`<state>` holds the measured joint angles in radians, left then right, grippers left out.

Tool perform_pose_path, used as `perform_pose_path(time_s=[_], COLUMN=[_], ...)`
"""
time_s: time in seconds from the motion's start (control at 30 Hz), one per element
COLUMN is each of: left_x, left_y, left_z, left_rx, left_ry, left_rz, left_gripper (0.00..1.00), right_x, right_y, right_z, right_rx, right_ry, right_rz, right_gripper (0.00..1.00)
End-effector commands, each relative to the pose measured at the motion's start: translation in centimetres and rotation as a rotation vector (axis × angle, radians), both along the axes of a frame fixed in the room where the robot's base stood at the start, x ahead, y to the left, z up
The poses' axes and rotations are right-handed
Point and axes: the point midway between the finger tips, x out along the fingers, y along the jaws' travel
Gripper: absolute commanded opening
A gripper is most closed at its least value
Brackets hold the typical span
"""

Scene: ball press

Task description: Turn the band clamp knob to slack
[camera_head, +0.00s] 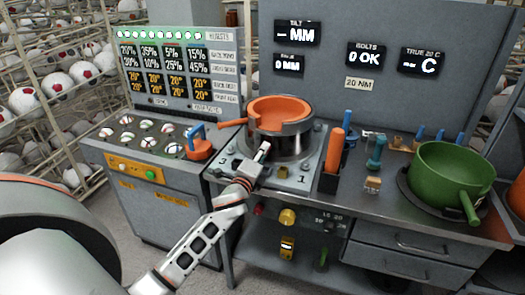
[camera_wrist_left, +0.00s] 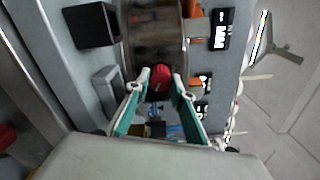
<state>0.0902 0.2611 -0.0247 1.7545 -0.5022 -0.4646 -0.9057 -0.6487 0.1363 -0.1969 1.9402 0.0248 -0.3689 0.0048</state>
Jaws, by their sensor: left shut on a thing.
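The red knob (camera_wrist_left: 160,78) sits at the front of the metal band (camera_wrist_left: 155,40) in the left wrist view. My left gripper (camera_wrist_left: 160,84) has its two teal-sided fingers on either side of the knob and is shut on it. In the head view my left gripper (camera_head: 264,152) reaches up to the front of the metal drum (camera_head: 290,147), which holds an orange bowl-like part (camera_head: 277,111). The knob is hidden behind the gripper there, so its turn position cannot be told. My right gripper is not in view.
A bench (camera_head: 398,212) carries an orange-handled tool (camera_head: 334,150) right of the drum and a green pot (camera_head: 452,174) farther right. A tray of small balls (camera_head: 143,132) and a red-orange weight with a blue handle (camera_head: 200,150) stand left. Display panels rise behind.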

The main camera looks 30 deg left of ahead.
Motion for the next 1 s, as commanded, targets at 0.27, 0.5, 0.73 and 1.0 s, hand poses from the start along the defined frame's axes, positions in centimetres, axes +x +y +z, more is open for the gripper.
perform_pose_path(time_s=[0.27,0.5,0.73,1.0], left_x=[-0.02,-0.01,0.0,0.01], left_y=[0.02,0.05,0.01,0.02], left_z=[-0.02,-0.03,-0.02,-0.03], left_rx=[-0.245,-0.402,-0.492,-0.528], left_ry=[-0.056,-0.095,-0.117,-0.126], left_rz=[0.002,0.002,0.0,0.001], left_gripper=[0.01,0.01,0.01,0.01], right_x=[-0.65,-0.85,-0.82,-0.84], right_y=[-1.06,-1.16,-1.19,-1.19], right_z=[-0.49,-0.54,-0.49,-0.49], right_rx=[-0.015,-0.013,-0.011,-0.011], right_ry=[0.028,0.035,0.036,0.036], right_rz=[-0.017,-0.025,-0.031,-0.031], right_gripper=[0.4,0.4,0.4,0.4])
